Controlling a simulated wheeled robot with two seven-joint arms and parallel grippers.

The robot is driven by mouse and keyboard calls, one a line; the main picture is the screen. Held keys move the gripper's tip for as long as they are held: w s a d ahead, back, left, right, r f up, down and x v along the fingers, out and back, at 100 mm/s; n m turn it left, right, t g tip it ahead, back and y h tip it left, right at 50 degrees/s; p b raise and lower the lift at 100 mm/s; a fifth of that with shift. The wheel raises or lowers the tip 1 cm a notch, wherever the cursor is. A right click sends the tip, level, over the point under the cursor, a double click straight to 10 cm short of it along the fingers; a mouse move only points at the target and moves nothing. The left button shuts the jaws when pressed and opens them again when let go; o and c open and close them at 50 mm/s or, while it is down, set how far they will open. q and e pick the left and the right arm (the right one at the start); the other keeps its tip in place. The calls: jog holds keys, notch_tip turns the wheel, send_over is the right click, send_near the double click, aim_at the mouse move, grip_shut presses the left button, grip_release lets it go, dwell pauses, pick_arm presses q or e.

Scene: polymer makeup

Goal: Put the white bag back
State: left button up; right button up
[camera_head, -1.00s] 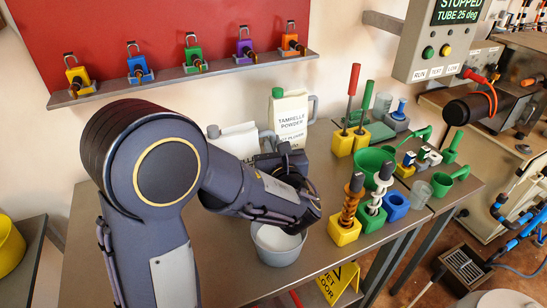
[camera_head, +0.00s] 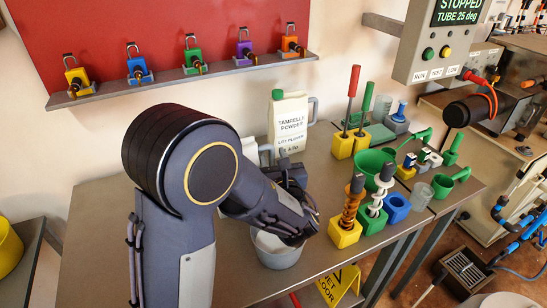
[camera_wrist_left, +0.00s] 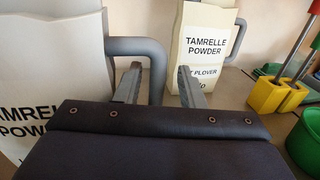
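Two white bags labelled TAMRELLE POWDER stand on the bench. The nearer bag (camera_head: 250,149) is mostly hidden by my left arm in the head view. In the wrist view the nearer bag (camera_wrist_left: 50,60) is at the left, its grey handle reaching right. My left gripper (camera_wrist_left: 160,70) is open, with one finger on each side of this handle's upright part; contact is unclear. In the head view the left gripper (camera_head: 287,170) is partly hidden. My right gripper is out of view.
A grey bucket with white contents (camera_head: 278,258) stands below my left forearm. Coloured blocks holding tools, a green funnel (camera_head: 372,160) and small cups crowd the bench's right. A red board with padlocks on a shelf (camera_head: 180,80) is behind. A yellow floor sign (camera_head: 340,285) stands below the bench edge.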

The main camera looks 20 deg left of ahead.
pick_arm(q)
jog(key=shift+r, duration=0.1)
jog(key=shift+d+r, duration=0.1)
jog(key=v, duration=1.2)
